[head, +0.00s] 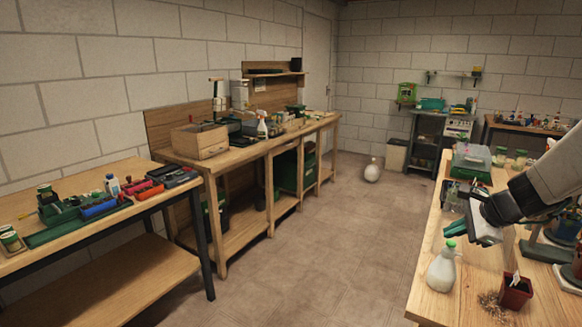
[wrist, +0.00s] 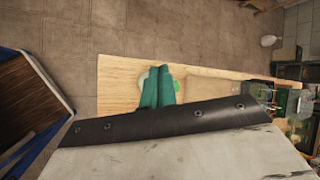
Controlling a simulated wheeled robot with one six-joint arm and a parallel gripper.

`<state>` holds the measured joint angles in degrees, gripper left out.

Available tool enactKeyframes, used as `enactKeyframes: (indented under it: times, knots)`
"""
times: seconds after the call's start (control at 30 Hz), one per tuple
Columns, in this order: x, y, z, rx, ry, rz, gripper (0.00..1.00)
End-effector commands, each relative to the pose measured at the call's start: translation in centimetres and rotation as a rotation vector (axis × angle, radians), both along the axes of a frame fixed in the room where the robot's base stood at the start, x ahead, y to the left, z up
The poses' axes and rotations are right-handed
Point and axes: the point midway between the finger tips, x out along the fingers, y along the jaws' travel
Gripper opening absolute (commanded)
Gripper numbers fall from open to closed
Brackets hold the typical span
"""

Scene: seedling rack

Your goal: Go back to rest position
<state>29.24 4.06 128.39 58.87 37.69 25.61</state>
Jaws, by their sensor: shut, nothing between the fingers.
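My gripper (head: 449,231) is over the right-hand wooden bench (head: 428,290), with its teal fingers shut and nothing between them. It also shows in the wrist view (wrist: 159,72), the two fingers side by side, pointing out over the bench top. In the head view the fingers are just above and behind a white bottle (head: 441,272) with a green top. I cannot tell whether they touch it. In the wrist view the fingers partly hide a pale and green round shape over the wood.
A small dark red pot (head: 515,293) with a white label stands near the bench's front, loose soil (head: 490,303) beside it. A green-based clear box (head: 472,162) stands farther back. The floor (head: 330,240) between the benches is open, with a white round bottle (head: 372,171) at its far end.

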Motion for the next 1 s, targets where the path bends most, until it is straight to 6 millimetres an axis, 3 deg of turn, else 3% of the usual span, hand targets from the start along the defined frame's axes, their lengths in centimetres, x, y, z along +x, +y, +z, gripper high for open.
enactKeyframes:
  times: [0.1,0.3,0.5,0.6,0.73,1.0]
  knots:
    - [-4.8,5.0,1.2,-0.118,0.027,0.348,0.0]
    - [-14.8,11.1,3.0,-0.337,0.091,0.926,0.0]
    - [-24.3,13.1,4.6,-0.575,0.173,1.384,0.0]
    - [-27.4,13.1,5.3,-0.685,0.201,1.522,0.0]
    - [-29.3,13.4,6.1,-0.799,0.185,1.593,0.0]
    - [-29.8,14.6,7.1,-0.86,0.119,1.621,0.0]
